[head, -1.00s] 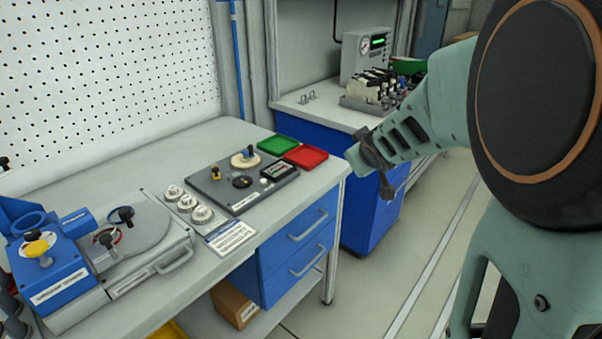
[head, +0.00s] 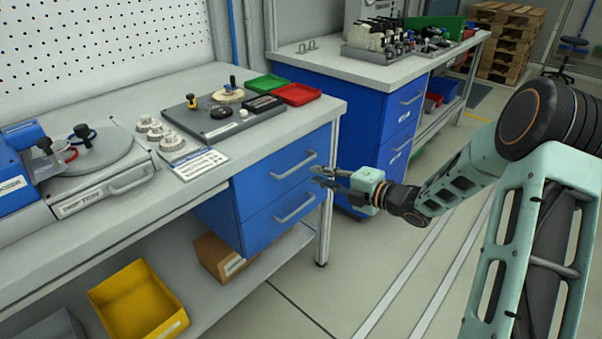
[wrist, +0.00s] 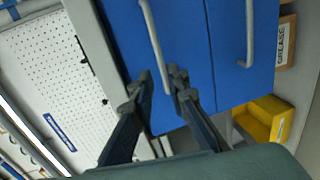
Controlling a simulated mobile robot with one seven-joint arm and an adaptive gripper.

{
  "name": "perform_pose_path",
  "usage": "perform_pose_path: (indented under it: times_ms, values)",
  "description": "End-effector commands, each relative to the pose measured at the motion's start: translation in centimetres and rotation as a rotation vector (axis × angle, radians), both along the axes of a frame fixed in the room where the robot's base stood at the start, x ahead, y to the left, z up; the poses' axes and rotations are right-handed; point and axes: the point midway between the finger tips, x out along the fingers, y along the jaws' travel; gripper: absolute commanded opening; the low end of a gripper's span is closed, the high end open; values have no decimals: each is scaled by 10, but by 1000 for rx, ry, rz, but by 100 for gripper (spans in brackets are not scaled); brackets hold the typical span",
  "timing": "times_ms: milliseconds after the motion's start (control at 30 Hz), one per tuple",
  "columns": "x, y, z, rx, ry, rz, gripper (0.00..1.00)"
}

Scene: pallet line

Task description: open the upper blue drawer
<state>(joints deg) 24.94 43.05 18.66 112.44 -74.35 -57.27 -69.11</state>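The upper blue drawer (head: 262,182) is under the near workbench, with a grey bar handle (head: 294,165). Its front looks flush with the lower blue drawer (head: 255,230), so it appears shut. My gripper (head: 318,176) is just right of the upper handle in the head view, pointing toward the drawer fronts. In the wrist view my gripper (wrist: 162,76) has its two dark fingers apart, and the upper handle (wrist: 155,45) runs into the space between them. The fingers do not visibly grip it; the exact distance is unclear. The lower handle (wrist: 249,35) lies to the right there.
The bench top (head: 150,100) overhangs the drawers, and a bench leg (head: 325,225) stands close by my gripper. A second blue cabinet (head: 365,125) stands behind. A cardboard box (head: 218,258) and yellow bin (head: 138,305) sit on the lower shelf.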

Motion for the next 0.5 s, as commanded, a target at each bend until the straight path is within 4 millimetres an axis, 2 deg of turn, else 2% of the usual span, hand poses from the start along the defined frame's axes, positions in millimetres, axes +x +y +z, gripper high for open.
perform_pose_path:
  times_ms: [300, 500]
  values:
    - [36, 48, -14, 1, 2, 1, 15]
    - [52, 67, -18, 0, 3, -1, 15]
